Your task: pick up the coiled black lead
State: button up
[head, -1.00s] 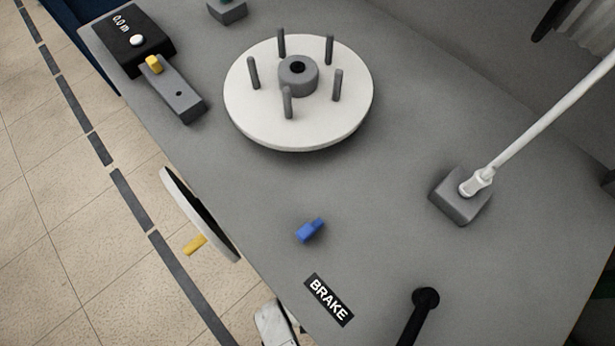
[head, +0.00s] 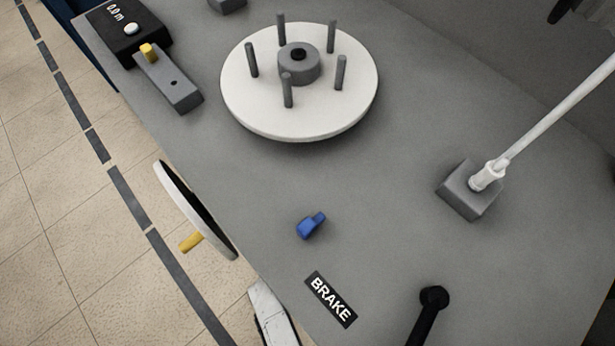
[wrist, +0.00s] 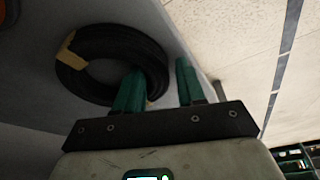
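The coiled black lead (wrist: 103,34) shows in the wrist view at the upper left, a thick dark ring with yellow tape on its left and lower parts. It is against a pale grey surface. My gripper (wrist: 160,84) is open, with two green fingers apart. The left finger overlaps the coil's opening and lower rim. The right finger is just outside the coil's right side, so the right rim appears between them. I cannot tell whether either finger touches the coil. The coil is not visible in the head view.
The grey bench top holds a white pegged disc (head: 240,95), a blue piece (head: 311,225), a BRAKE label (head: 331,299), a black lever (head: 430,310) and a pale rod in a grey block (head: 466,196). A handwheel (head: 190,205) juts from the left edge. Tiled floor (head: 60,240) lies left.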

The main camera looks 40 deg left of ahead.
grip_shut()
jog(key=shift+r, duration=0.15)
